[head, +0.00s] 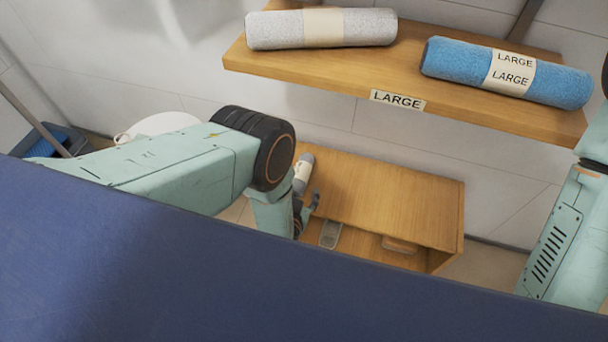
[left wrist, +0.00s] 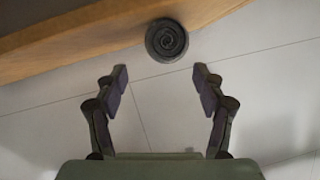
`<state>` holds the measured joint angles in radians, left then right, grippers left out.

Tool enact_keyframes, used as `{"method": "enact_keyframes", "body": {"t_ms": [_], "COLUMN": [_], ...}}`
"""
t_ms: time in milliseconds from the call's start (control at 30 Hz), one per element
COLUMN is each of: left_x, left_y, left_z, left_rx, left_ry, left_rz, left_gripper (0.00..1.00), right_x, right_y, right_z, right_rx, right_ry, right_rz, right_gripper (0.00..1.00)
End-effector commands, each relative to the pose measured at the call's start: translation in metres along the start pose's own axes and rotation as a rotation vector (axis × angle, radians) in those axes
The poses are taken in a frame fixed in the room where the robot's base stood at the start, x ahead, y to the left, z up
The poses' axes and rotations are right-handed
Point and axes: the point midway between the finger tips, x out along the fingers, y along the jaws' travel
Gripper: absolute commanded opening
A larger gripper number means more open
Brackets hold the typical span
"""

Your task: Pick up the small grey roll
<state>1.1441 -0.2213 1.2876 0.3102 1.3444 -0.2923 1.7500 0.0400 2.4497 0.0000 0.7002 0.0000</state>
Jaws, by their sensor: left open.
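The small grey roll (head: 304,168) lies on the low wooden cabinet with a pale band around it, partly hidden by my left arm in the head view. In the left wrist view its dark spiral end (left wrist: 167,40) faces me, just beyond the fingertips and roughly centred between them. My left gripper (left wrist: 160,76) is open and empty, its two fingers spread wide and apart from the roll. In the head view the left gripper (head: 308,208) is mostly hidden beside the cabinet, close to the roll's near end. My right arm shows at the right edge, but its gripper is out of view.
The wooden cabinet (head: 400,200) has an open front with some items inside. Above it, a shelf (head: 340,72) labelled LARGE holds a large grey roll (head: 275,30) and a large blue roll (head: 455,62). A tiled wall stands behind. A blue surface (head: 250,290) fills the foreground.

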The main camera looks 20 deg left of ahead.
Motion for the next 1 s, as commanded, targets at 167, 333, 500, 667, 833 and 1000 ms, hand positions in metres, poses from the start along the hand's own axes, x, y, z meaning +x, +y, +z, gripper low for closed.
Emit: {"method": "enact_keyframes", "body": {"t_ms": [167, 333, 500, 667, 833, 1000], "left_x": [0.017, 0.034, 0.057, 0.073, 0.077, 0.077], "left_y": [0.0, -0.003, -0.009, -0.008, -0.009, -0.009], "left_z": [0.001, 0.002, 0.005, 0.004, 0.002, 0.002], "left_rx": [-0.003, -0.003, -0.002, -0.001, -0.001, 0.0], "left_ry": [0.001, 0.001, 0.001, 0.0, -0.001, -0.001], "left_rz": [-0.005, -0.006, -0.005, -0.002, -0.001, -0.001], "left_gripper": [0.7, 0.7, 0.7, 0.7, 0.7, 0.67], "right_x": [0.009, 0.019, 0.033, 0.041, 0.041, 0.041], "right_y": [0.0, 0.0, 0.0, 0.0, 0.0, 0.0], "right_z": [0.0, 0.0, 0.0, 0.0, 0.0, 0.0], "right_rx": [0.0, 0.0, 0.0, 0.0, 0.0, 0.0], "right_ry": [-0.001, 0.0, -0.001, -0.001, -0.001, -0.001], "right_rz": [0.0, 0.0, 0.0, 0.0, 0.0, 0.0], "right_gripper": [0.4, 0.4, 0.4, 0.4, 0.4, 0.4]}}
